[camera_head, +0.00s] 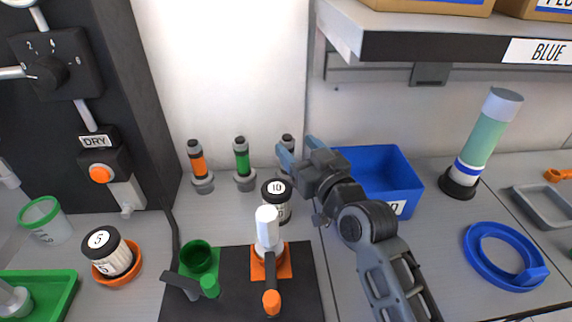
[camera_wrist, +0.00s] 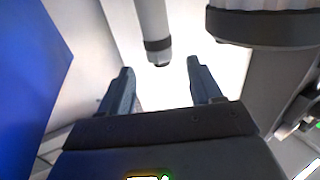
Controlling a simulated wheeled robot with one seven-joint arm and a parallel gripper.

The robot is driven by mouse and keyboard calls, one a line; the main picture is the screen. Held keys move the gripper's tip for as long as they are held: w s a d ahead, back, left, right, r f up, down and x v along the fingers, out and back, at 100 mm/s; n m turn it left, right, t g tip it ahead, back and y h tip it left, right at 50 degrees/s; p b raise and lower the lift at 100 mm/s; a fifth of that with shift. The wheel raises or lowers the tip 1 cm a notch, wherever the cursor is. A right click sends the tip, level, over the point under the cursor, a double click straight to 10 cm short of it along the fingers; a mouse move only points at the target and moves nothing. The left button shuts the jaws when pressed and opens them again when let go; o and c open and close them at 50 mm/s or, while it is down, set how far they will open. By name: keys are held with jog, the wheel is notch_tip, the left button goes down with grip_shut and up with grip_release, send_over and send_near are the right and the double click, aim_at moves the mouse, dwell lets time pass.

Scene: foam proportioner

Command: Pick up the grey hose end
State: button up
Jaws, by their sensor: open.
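The grey hose end (camera_head: 288,140) stands upright at the back wall, rightmost in a row with an orange and a green one. My gripper (camera_head: 298,152) is right by it in the head view and covers its lower part. In the wrist view my gripper (camera_wrist: 160,72) is open and empty. A grey cylinder with a dark band (camera_wrist: 152,25), seemingly the hose end, shows just beyond the gap between the fingertips. I see no contact with either finger.
The orange hose end (camera_head: 197,160) and green hose end (camera_head: 241,157) stand to the left. The jar marked 10 (camera_head: 277,208) is close below my gripper. A blue bin (camera_head: 385,168) is at right. A shelf (camera_head: 450,45) hangs above right.

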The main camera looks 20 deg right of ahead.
aim_at(290, 142)
jog(key=w, duration=0.1)
jog(key=w+p, duration=0.1)
jog(key=w, duration=0.3)
jog(key=shift+a+f, duration=0.15)
jog(key=shift+a, duration=0.2)
jog(key=shift+s, duration=0.1)
grip_shut()
